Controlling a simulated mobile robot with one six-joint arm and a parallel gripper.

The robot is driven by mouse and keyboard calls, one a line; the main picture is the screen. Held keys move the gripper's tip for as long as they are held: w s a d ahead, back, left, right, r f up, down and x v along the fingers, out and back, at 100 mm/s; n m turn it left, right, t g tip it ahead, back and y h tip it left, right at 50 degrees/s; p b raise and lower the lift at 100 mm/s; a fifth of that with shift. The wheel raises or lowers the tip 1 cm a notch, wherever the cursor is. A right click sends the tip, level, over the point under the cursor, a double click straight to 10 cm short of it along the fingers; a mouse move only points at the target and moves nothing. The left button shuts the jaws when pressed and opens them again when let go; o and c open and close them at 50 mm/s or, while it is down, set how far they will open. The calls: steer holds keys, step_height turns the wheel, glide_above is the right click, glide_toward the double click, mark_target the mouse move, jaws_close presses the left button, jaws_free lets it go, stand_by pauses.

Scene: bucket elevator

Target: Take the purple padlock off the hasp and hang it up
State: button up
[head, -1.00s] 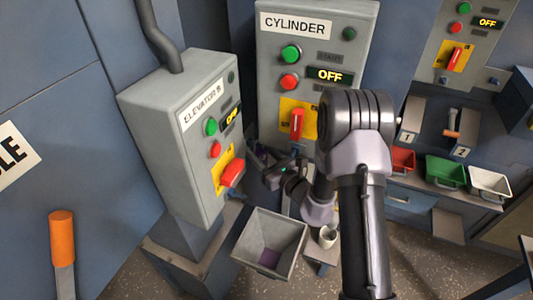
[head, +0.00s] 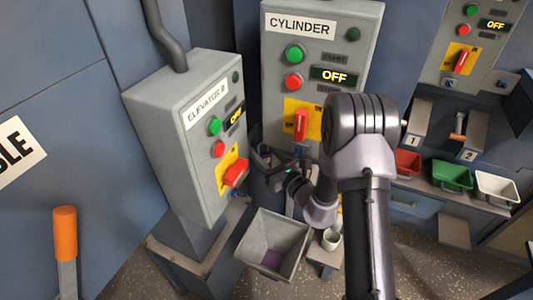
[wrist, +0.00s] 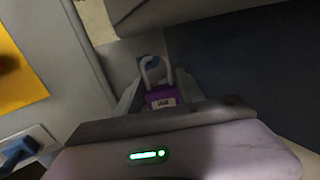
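The purple padlock (wrist: 162,97) shows in the wrist view, with its pale shackle upward and a small label on its body. The shackle's top is beside a small blue fitting (wrist: 150,60) on a grey surface; I cannot tell whether it passes through it. My gripper's fingers (wrist: 160,92) stand on both sides of the padlock's body, close to it. Whether they press on it is unclear. In the head view my gripper (head: 279,172) is low, left of the CYLINDER box's red switch (head: 300,125).
The ELEVATOR B box (head: 190,140) stands close left of my gripper. A grey open bin (head: 250,245) with something purple inside is below, beside a white cup (head: 331,240). Red (head: 407,162), green (head: 452,176) and white (head: 497,188) bins stand at right. Both nearby displays read OFF.

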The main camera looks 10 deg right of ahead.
steer(key=shift+s+a+f, duration=0.2)
steer(key=shift+a+f, duration=0.15)
steer(key=shift+a, duration=0.05)
steer(key=shift+s, duration=0.15)
steer(key=d+p+v, duration=0.1)
steer(key=v, duration=1.6)
steer(key=s+a+r+n+g+y, duration=0.4)
steer(key=s+a+r+n+g, duration=0.25)
steer(key=a+n, duration=0.2)
steer(key=s+a+r+n+g+y, duration=0.3)
steer(key=s+a+r+n+g, duration=0.25)
steer(key=a+n+g, duration=0.35)
steer(key=s+n+h, duration=0.6)
steer(key=s+h, duration=0.1)
steer(key=w+d+r+n+t+h, duration=0.1)
steer(key=d+r+n+t+h, duration=0.2)
steer(key=d+r+t+h, duration=0.1)
steer(key=d+r+h, duration=0.1)
steer(key=d+r, duration=0.1)
steer(key=d, duration=0.1)
steer(key=shift+d+t, duration=0.35)
